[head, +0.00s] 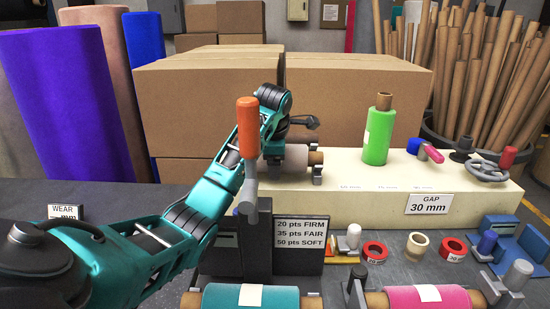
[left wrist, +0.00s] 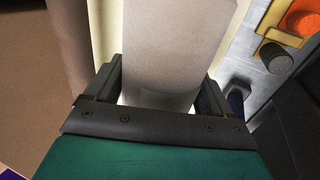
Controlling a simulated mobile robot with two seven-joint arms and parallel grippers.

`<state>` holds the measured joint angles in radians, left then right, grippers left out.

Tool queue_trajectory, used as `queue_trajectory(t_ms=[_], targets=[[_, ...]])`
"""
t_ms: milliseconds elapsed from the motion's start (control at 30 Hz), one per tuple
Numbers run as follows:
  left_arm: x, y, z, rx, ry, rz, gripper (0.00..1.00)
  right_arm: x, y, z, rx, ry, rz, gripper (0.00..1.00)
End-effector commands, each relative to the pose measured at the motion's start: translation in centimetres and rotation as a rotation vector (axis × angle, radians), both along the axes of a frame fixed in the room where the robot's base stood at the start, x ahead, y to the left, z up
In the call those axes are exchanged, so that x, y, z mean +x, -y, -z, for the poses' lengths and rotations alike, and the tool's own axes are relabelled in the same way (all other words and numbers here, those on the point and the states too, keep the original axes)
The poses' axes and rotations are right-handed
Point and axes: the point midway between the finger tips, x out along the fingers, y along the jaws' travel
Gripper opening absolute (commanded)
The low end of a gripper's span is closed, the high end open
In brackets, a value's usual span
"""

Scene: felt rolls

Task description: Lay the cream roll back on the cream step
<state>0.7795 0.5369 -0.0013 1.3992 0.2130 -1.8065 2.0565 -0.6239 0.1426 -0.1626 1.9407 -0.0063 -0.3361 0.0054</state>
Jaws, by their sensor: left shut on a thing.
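The cream roll (head: 272,167), pale greyish with a brown core end, is at the left end of the cream step (head: 370,205) in the head view. My left gripper (head: 284,150) is shut on it; my own arm hides part of the roll. In the left wrist view the roll (left wrist: 175,45) runs between the two dark fingers of the gripper (left wrist: 160,88), one on each side. I cannot tell whether the roll touches the step. My right gripper is not in view.
Cardboard boxes (head: 210,110) stand behind. An orange-handled lever (head: 248,130) rises in front. Teal (head: 230,297) and pink (head: 425,298) rolls lie at the front.

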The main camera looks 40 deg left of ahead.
Motion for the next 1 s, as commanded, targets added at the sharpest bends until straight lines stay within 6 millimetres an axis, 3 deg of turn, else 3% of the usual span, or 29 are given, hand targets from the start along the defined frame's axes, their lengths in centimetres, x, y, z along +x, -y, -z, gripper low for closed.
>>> queue_trajectory(t_ms=[367,400,533,1000], targets=[[0.03,0.00,0.04,0.001,0.002,0.000,0.27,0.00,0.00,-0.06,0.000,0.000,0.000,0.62],[0.03,0.00,0.04,0.001,0.002,0.000,0.86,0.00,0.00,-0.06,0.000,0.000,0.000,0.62],[0.02,0.00,0.06,0.001,0.002,0.000,0.98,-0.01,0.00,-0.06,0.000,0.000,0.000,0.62],[-0.08,0.12,-0.18,0.000,0.001,0.000,1.00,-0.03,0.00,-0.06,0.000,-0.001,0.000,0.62]])
